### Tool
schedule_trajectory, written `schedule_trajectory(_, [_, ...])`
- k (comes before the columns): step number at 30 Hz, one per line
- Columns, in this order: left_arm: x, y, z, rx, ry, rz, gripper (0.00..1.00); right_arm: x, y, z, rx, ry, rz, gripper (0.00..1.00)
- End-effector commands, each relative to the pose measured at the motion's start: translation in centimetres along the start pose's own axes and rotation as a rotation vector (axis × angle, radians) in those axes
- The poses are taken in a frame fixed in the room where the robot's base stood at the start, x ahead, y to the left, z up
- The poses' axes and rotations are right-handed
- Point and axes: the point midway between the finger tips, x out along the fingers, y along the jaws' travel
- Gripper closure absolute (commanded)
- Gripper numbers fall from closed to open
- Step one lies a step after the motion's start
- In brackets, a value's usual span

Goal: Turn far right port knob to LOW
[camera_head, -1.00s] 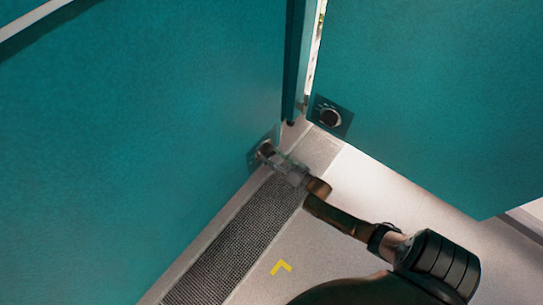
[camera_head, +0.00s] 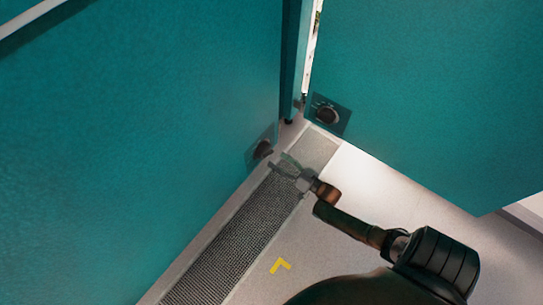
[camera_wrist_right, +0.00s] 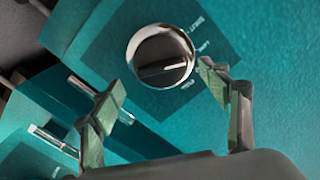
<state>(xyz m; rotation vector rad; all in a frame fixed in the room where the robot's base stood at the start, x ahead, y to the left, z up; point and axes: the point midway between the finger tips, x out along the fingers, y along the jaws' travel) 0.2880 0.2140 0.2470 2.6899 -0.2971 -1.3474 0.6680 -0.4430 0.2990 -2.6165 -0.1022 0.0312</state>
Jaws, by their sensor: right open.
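A round knob (camera_head: 262,150) with a dark face sits on a square plate low on the left teal panel. In the right wrist view the knob (camera_wrist_right: 160,56) has a pale rim and a dark grip bar. My right gripper (camera_head: 276,164) is open and empty, just off this knob. Its two fingers (camera_wrist_right: 162,80) stand apart below the knob, one to each side. A second knob (camera_head: 327,115) is on the right panel. My left gripper is not in view.
The left teal panel (camera_head: 140,120) and right teal panel (camera_head: 430,90) meet near a narrow gap at an inner corner. A grey mesh strip (camera_head: 225,245) runs along the left panel's foot. A yellow corner mark (camera_head: 281,265) lies on the pale floor.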

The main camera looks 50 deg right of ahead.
Motion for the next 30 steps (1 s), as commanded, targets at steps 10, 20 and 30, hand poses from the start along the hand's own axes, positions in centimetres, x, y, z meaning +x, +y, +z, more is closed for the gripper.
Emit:
schedule_trajectory(10, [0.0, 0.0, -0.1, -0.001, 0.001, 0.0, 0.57, -6.0, 0.0, 0.0, 0.0, 0.0, 0.001, 0.3])
schedule_trajectory(20, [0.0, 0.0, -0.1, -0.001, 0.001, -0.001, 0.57, -6.8, 0.0, 0.0, 0.0, 0.002, 0.0, 0.3])
schedule_trajectory(30, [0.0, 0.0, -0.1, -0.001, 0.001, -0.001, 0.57, -6.8, 0.0, 0.0, 0.0, 0.001, 0.0, 0.3])
